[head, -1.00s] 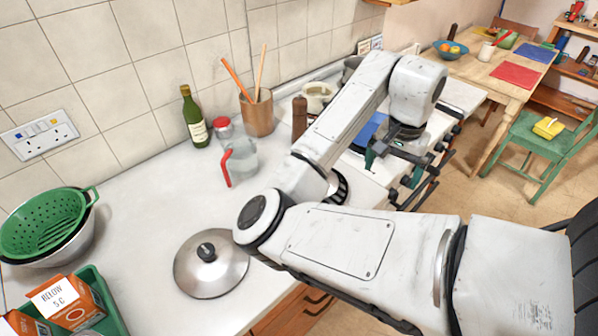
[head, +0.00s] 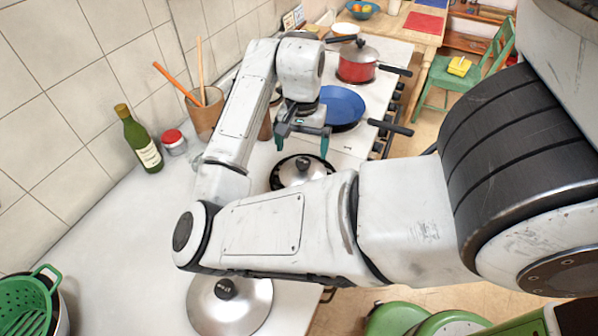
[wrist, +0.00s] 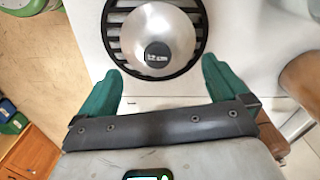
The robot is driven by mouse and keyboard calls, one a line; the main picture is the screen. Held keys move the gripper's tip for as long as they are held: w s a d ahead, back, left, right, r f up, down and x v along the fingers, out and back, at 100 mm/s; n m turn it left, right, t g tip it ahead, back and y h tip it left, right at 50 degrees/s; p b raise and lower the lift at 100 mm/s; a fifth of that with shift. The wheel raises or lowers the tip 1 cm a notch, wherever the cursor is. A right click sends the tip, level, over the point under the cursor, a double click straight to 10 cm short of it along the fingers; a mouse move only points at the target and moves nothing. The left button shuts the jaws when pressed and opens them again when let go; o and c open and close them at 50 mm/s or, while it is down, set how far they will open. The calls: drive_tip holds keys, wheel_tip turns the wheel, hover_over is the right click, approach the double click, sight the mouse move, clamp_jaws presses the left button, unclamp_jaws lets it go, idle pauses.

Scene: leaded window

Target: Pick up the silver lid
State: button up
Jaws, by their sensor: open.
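A small silver lid (head: 302,168) with a black knob lies on a round black grille (head: 276,180) on the worktop. In the wrist view the silver lid (wrist: 157,33) shows its knob marked "12 cm", with the black grille (wrist: 113,40) around it. A larger silver lid (head: 250,308) with a black knob lies on the worktop in the lower left, partly hidden by my arm. My gripper (head: 302,147) is open and empty, its green fingers pointing down near the small lid. In the wrist view my gripper (wrist: 160,68) has the lid just beyond its fingertips.
A blue pan (head: 342,103) and a lidded red pot (head: 357,66) stand behind the gripper, handles reaching right. A utensil crock (head: 206,115), a bottle (head: 138,140) and a red-topped jar (head: 174,142) stand along the wall. A green colander (head: 25,305) is lower left.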

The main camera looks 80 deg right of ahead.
sight(303, 162)
drive_tip(key=shift+f, duration=0.8)
drive_tip(key=shift+s+f, duration=0.2)
drive_tip(key=shift+f, duration=2.45)
drive_tip(key=shift+f, duration=0.1)
drive_tip(key=c, duration=1.1)
